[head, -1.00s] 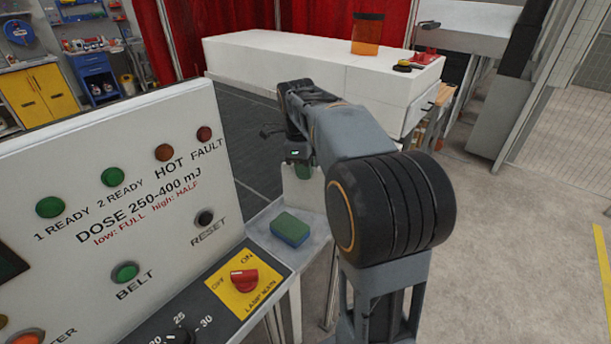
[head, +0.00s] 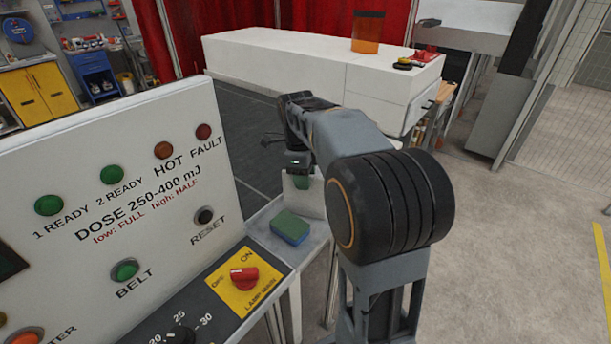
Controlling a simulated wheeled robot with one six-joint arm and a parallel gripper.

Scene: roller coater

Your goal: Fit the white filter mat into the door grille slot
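My gripper (head: 301,180) points down at the end of my arm, beyond the control panel. Its fingers are small and partly lost against a green patch, so I cannot tell whether it is open or shut. A pale, flat-sided piece (head: 312,197) shows right below it, at the far end of the small grey ledge. I cannot tell whether this is the white filter mat, or whether the gripper touches it. No door grille or slot can be made out in the head view.
A blue-green sponge (head: 290,228) lies on the ledge beside the panel (head: 150,240) with lamps and a red switch (head: 243,278). A long white cabinet (head: 290,60) with an orange jar (head: 367,32) stands behind. The floor at right is clear.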

